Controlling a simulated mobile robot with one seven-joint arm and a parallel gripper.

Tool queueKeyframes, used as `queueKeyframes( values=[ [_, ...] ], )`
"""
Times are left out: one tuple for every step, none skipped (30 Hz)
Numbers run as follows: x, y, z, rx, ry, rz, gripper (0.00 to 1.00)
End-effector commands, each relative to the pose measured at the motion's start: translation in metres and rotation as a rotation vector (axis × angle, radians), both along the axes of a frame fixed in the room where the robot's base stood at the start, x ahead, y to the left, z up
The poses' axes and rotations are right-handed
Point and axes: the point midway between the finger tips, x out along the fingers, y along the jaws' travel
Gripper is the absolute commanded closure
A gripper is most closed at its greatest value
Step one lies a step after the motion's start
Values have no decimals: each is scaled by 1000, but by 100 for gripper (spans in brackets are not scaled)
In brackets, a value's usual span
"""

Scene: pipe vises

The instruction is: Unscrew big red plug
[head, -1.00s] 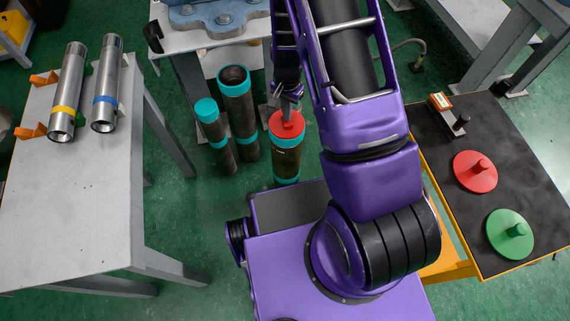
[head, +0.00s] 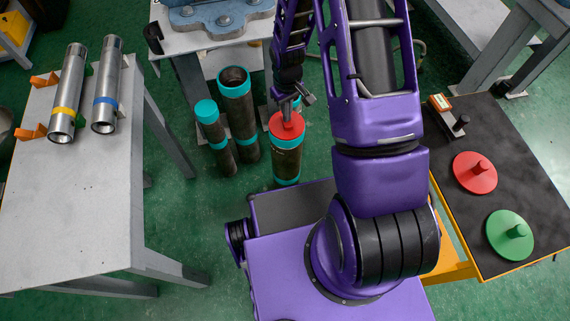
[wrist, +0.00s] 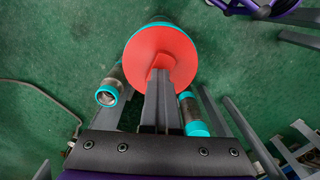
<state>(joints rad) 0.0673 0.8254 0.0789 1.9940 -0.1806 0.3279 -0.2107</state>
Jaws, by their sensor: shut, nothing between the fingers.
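The big red plug (head: 286,126) sits on the top end of an upright dark pipe (head: 287,160) with teal bands, standing on the floor left of my arm. In the wrist view the plug (wrist: 180,58) is a wide red disc with a raised red handle in its middle. My gripper (head: 287,112) points down at the plug. In the wrist view my gripper (wrist: 158,85) has its fingers together, with the tips at the handle. The tips overlap the handle in the picture, so I cannot tell whether they touch it.
Two more teal-banded pipes (head: 238,110) stand to the left, one with an open top. A grey table (head: 75,200) at left holds two metal tubes. A dark-topped table (head: 470,215) at right holds a red disc (head: 475,172) and a green disc (head: 510,233).

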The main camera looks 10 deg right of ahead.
Motion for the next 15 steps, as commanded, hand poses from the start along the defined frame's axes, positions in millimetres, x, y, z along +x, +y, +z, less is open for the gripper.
queueKeyframes(
  values=[
    [0,0,0,2,1,94,100],
    [0,-1,1,1,0,154,100],
    [0,-1,1,2,1,228,100],
    [0,0,1,1,0,279,100],
    [0,0,1,1,0,323,100],
    [0,0,1,1,0,372,100],
    [0,0,1,1,0,400,100],
    [0,0,1,1,0,422,100],
    [0,0,1,1,0,439,100],
    [0,0,0,1,0,446,100],
    [0,0,0,1,0,449,100],
    [0,0,0,1,0,449,100],
    [0,0,0,1,0,448,100],
    [0,0,0,-1,1,448,100],
    [0,0,0,-1,1,447,100]
  ],
)
